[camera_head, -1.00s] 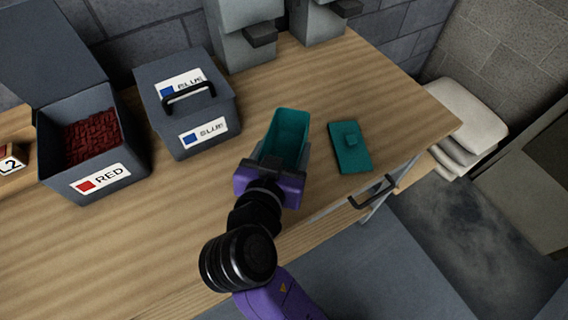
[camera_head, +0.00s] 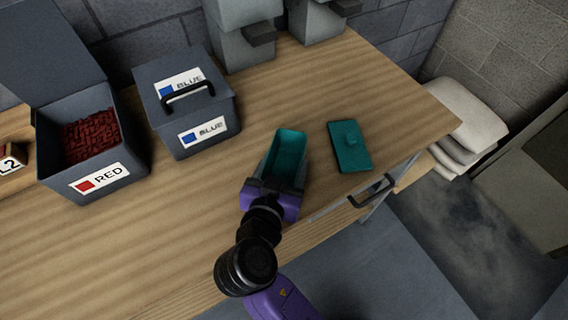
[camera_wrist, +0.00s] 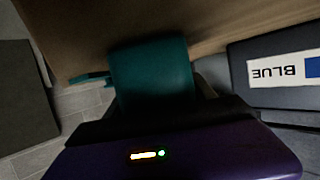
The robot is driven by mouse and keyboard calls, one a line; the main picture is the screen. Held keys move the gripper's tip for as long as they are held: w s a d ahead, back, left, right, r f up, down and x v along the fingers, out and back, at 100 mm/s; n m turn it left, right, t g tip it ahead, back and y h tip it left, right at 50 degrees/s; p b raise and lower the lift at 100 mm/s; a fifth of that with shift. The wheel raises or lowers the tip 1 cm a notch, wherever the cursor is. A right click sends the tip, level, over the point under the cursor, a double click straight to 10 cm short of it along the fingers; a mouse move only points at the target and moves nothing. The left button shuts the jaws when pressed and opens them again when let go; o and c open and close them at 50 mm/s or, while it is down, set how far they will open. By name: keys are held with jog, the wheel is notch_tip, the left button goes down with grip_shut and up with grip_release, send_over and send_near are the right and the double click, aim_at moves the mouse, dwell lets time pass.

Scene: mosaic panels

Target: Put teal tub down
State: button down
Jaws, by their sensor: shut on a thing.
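The teal tub (camera_head: 287,155) is open-topped and looks empty inside. My gripper (camera_head: 280,184) is shut on the near end of the tub, with a finger along its side. In the wrist view the tub's teal wall (camera_wrist: 152,75) fills the space in front of my gripper (camera_wrist: 160,100). The tub is over the worktop near its front edge. I cannot tell whether its base touches the wood.
A shut grey BLUE box (camera_head: 205,135) with a black handle stands left of the tub. An open grey RED box (camera_head: 60,180) with red pieces is farther left. Grey machines (camera_head: 240,45) stand at the back. Bare wood (camera_head: 385,85) lies behind the lid.

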jog(key=shift+c, duration=1.6)
grip_release()
jog(key=shift+r, duration=0.15)
jog(key=b+v, duration=0.1)
jog(key=v, duration=1.1)
jog(key=shift+w+a, duration=0.1)
